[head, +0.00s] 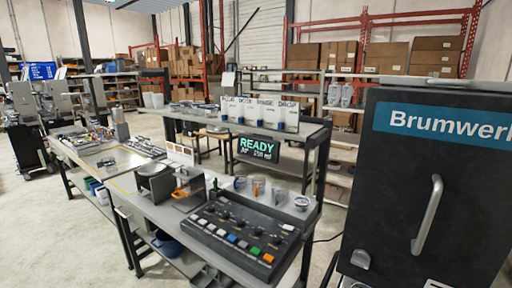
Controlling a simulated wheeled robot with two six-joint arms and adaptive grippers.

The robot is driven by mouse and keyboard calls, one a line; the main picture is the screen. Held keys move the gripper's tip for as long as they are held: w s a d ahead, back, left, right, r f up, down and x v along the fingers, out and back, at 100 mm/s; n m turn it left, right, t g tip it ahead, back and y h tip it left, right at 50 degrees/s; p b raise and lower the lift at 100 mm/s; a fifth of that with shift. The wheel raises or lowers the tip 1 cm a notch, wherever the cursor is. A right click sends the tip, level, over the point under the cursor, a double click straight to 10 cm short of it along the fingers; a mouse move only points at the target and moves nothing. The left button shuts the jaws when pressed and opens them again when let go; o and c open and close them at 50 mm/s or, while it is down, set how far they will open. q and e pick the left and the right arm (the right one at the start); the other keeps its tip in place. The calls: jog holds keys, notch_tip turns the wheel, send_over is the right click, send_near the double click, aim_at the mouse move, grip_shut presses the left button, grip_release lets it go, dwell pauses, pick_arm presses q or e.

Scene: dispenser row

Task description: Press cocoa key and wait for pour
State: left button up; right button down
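A dark control panel (216,231) with a row of small coloured keys along its front lies on the near workbench. Its keys include white, blue, green and orange ones; their labels are too small to read, so I cannot tell which is the cocoa key. A row of white dispensers (262,112) with lettered fronts and blue lower parts stands on the shelf above. No pouring is visible. Neither of my grippers shows in the head view.
Clear cups (258,187) and a small round dish (301,202) stand behind the panel. A tall dark Brumwerk cabinet (425,190) with a handle stands at the right. Open floor lies at the lower left.

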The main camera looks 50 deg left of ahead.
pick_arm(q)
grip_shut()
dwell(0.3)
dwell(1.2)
